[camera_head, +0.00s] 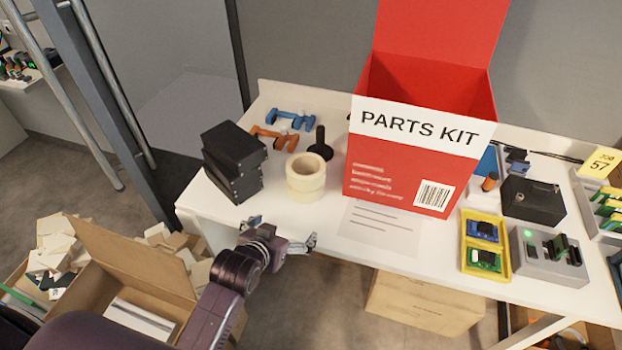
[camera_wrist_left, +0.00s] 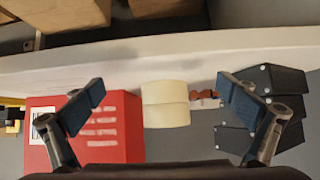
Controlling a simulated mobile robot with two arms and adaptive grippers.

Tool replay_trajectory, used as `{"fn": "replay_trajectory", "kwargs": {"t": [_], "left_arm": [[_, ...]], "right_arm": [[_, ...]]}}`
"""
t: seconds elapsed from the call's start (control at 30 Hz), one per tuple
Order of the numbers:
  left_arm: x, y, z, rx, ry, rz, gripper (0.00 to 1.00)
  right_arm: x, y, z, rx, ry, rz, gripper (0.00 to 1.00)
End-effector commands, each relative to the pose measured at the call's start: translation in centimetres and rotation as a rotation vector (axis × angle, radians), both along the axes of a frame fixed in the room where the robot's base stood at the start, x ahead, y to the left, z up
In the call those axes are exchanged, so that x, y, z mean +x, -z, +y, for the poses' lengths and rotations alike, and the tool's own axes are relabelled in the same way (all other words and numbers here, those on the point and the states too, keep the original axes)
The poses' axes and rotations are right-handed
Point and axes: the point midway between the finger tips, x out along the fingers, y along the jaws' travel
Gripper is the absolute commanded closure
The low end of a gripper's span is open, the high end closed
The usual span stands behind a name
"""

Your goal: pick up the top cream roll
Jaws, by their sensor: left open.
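Two cream rolls stand stacked on the white table, and the top cream roll (camera_head: 306,170) shows its round hole. The lower cream roll (camera_head: 306,192) sits directly under it. My left gripper (camera_head: 282,233) is open and empty at the table's front edge, in front of the stack and apart from it. In the left wrist view the picture is turned over. There both rolls lie between the spread fingers (camera_wrist_left: 163,103), farther off, and the top roll (camera_wrist_left: 167,116) is the lower one in the picture. My right gripper is not in view.
Black boxes (camera_head: 235,165) stand close left of the rolls, and a red PARTS KIT carton (camera_head: 395,165) stands to the right. A black round-based part (camera_head: 320,146) and orange and blue parts lie behind. A paper sheet (camera_head: 380,236) lies at the front.

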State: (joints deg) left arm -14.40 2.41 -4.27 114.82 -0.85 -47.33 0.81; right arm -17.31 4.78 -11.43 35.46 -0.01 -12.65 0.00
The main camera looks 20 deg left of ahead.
Motion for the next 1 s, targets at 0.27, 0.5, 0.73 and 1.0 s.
{"fn": "replay_trajectory", "kwargs": {"t": [0.27, 0.5, 0.73, 1.0], "left_arm": [[7.6, -5.3, 0.1, -0.034, -0.025, -0.265, 0.01], [10.4, -6.9, 0.2, -0.044, -0.032, -0.348, 0.01], [12.0, -6.4, 0.1, -0.044, -0.032, -0.347, 0.01], [14.4, -5.6, 0.0, -0.044, -0.033, -0.345, 0.01]], "right_arm": [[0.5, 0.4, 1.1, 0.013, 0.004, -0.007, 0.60], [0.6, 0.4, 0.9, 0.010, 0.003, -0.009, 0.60], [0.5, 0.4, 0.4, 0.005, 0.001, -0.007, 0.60], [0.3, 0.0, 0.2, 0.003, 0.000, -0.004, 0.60]]}}
